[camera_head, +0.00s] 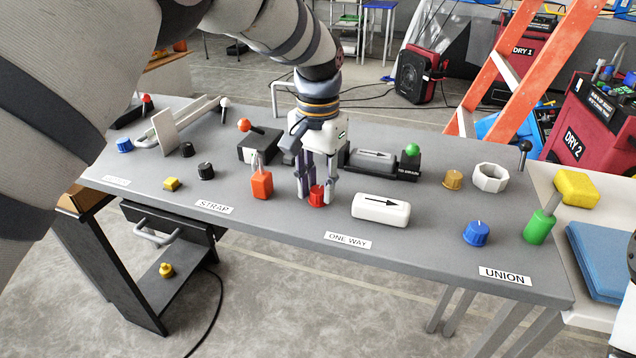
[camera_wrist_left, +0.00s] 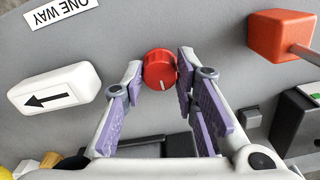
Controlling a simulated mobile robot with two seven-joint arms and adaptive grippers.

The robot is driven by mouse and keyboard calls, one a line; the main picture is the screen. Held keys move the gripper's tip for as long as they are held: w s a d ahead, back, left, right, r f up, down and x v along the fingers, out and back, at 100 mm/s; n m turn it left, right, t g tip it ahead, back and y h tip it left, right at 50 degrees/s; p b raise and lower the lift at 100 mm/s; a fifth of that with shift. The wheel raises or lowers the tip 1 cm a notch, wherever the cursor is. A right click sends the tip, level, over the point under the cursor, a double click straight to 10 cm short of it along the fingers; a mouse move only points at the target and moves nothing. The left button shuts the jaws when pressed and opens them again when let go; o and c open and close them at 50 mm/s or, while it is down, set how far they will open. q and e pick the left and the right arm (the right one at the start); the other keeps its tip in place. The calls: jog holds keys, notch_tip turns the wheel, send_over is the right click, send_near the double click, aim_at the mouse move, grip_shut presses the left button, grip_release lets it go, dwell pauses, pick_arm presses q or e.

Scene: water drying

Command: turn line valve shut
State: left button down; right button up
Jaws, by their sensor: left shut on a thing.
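A round red knob (camera_head: 316,196) stands on the grey bench just left of the white block with an arrow. In the left wrist view the red knob (camera_wrist_left: 160,69) has a ribbed side and a short white mark on its face. My left gripper (camera_head: 317,193) reaches down from above and is shut on the red knob, one fingertip on each side of it. The same gripper (camera_wrist_left: 160,72) shows with its purple-padded fingers around the knob. Which fitting is the line valve is not labelled in view. My right gripper is not in view.
Close by are the white arrow block (camera_head: 381,208), an orange block with a lever (camera_head: 262,184) and a black box (camera_head: 259,147). A blue knob (camera_head: 476,233) and a white ring (camera_head: 490,177) are farther right. The bench front near the ONE WAY label (camera_head: 348,240) is clear.

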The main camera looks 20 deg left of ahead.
aim_at(318, 190)
pick_arm(q)
jog(key=shift+f, duration=0.1)
jog(key=c, duration=1.3)
grip_release()
notch_tip(318, 190, up, 12)
jog(key=shift+r, duration=0.1)
